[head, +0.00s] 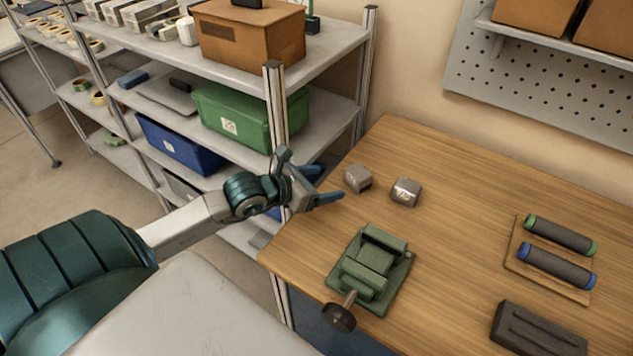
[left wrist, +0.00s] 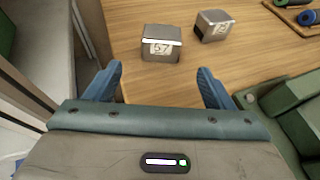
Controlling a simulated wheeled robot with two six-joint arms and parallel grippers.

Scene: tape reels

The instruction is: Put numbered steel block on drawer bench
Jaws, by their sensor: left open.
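Two small steel blocks rest on the wooden bench (head: 470,200), near its left edge. The left block (head: 358,178) shows the number 57 in the left wrist view (left wrist: 160,44). The other block (head: 405,191) stands to its right, apart from it; its label in the left wrist view (left wrist: 214,26) is hard to read. My left gripper (head: 327,184) is open and empty, at the bench's left edge beside the left block. In the left wrist view the blue fingers (left wrist: 158,88) are spread, with the block 57 ahead of them. My right gripper is not in view.
A green vise (head: 371,266) sits close to the gripper at the bench's front left. A board with two rollers (head: 552,255) and a dark block (head: 538,332) lie at the right. A metal shelf rack (head: 225,130) with bins stands left. The bench's middle is clear.

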